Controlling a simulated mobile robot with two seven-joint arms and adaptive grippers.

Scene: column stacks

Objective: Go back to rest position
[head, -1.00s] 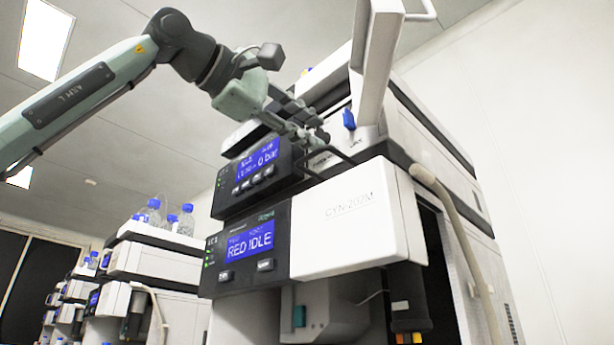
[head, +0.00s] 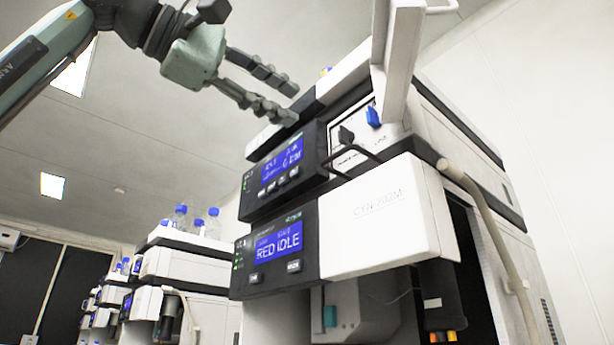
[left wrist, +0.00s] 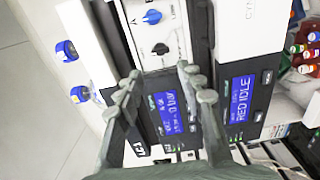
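My left gripper (head: 292,103) is open and empty in the head view, raised at the upper left of the instrument column (head: 375,215). Its two fingers point right, toward the column's upper part, with a gap between them. In the left wrist view the open fingers (left wrist: 158,85) show in front of the column's upper display (left wrist: 172,112), with nothing between the fingertips. A black knob (head: 346,135) and a blue knob (head: 373,116) sit on the light panel beyond the fingers. My right gripper is in neither view.
A white door (head: 398,60) stands open at the column's top. The lower display (head: 278,241) reads RED IDLE. A hose (head: 480,215) runs down the right side. More stacks with blue-capped bottles (head: 213,224) stand at the left. Open air lies left of the column.

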